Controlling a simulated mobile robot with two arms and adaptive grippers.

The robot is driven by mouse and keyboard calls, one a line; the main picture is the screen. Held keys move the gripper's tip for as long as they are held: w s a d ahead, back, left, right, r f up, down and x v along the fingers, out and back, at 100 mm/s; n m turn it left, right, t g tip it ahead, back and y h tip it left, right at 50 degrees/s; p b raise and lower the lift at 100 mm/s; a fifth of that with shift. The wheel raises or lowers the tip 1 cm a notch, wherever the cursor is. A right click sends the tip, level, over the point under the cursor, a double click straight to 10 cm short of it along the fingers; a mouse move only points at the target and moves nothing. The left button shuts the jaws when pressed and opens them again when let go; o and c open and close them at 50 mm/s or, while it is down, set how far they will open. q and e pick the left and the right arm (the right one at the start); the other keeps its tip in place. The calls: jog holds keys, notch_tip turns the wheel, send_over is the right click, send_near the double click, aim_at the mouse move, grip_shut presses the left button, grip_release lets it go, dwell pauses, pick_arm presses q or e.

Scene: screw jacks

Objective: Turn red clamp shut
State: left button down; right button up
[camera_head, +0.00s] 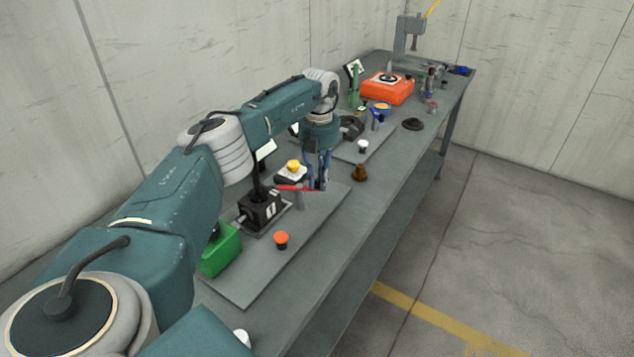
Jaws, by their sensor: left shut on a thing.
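The red clamp (293,187) shows as a thin red bar on a short grey post (299,201), on a grey plate on the workbench. My left arm reaches in from the left, and its gripper (318,186) points down at the bar's right end. The left gripper is shut on the red clamp there; the fingers partly hide that end. A black block with a white mark (261,208) stands just left of the post. My right gripper is not in view.
A yellow-topped button (293,166) sits behind the bar. An orange-topped button (281,240) and green box (221,250) are nearer. A brown piece (360,172) stands right of the gripper. An orange box (387,88) lies farther back. The bench's right edge is clear.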

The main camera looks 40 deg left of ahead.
pick_arm(q)
jog(key=n, duration=0.1)
jog(key=w+n, duration=0.1)
jog(key=a+n, duration=0.1)
jog(key=shift+w+r, duration=0.25)
dwell(0.4)
jog(key=c, duration=1.6)
grip_release()
jog(key=shift+c, duration=0.2)
jog(key=shift+f, duration=0.1)
notch_tip(320, 180, up, 12)
jog(key=shift+b, duration=0.3)
